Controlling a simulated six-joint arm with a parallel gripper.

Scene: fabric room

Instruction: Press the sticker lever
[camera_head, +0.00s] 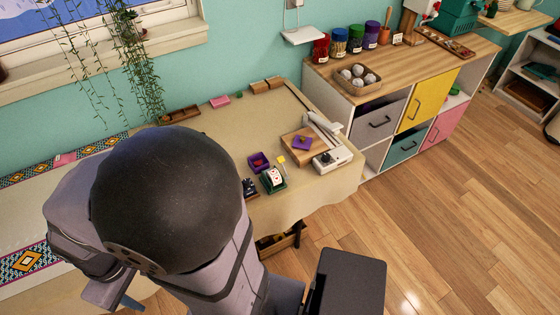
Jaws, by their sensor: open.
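A small green holder (274,181) with a white, red-marked face stands near the front edge of the cloth-covered table (225,135); it looks like a sticker dispenser. A small yellow tab (281,160) sticks up beside its top. A white device (331,161) with a dark knob stands to its right, close to the table's right edge. A pale bar slants up behind this device. I cannot tell for certain which part is the sticker lever. I cannot make out my gripper; my arm's large dark joint and grey links fill the left foreground.
A wooden board (304,141) with a purple piece lies beside the white device. Hanging plants (140,70) trail at the back left. A wooden-topped cabinet (400,75) stands to the right.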

